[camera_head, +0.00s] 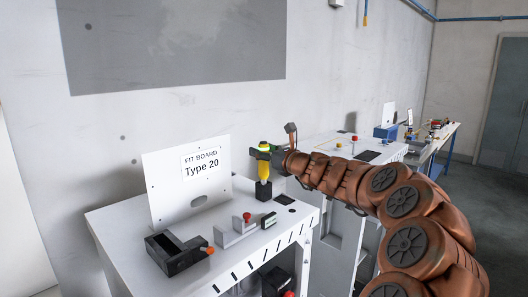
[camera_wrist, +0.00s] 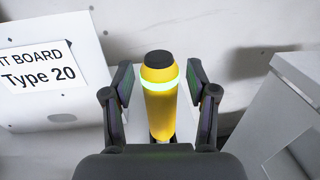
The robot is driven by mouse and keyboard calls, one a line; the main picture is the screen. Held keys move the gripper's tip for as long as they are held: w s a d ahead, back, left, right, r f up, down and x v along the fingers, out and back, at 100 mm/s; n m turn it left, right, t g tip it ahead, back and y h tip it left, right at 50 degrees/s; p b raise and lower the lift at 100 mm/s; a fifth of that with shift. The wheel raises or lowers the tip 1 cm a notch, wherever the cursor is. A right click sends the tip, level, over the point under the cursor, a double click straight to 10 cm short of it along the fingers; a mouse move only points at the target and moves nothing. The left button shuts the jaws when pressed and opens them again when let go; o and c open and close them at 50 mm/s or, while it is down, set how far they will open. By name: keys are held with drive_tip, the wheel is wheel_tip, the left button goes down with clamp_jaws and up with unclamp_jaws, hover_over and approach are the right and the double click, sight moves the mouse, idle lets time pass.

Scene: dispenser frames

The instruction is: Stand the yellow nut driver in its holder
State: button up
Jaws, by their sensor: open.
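The yellow nut driver (camera_head: 263,171) stands upright in a small black holder (camera_head: 265,192) on the white bench, near its right end. It has a pale glowing band and a dark cap, and it also shows in the wrist view (camera_wrist: 161,105). My gripper (camera_head: 268,152) is at the driver's upper part. In the wrist view my gripper (camera_wrist: 160,85) has its two fingers on either side of the driver, with a gap on each side. The fingers are open and do not touch it. The driver's lower end is hidden inside the holder.
A white board labelled Type 20 (camera_head: 187,178) stands at the back of the bench (camera_head: 125,222). A second white bench (camera_head: 330,143) stands behind to the right.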

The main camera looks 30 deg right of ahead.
drive_tip(key=shift+r, duration=0.1)
drive_tip(key=s+d+b, duration=0.1)
drive_tip(key=s+b, duration=0.2)
drive_tip(key=s, duration=0.9)
drive_tip(key=shift+d, duration=0.25)
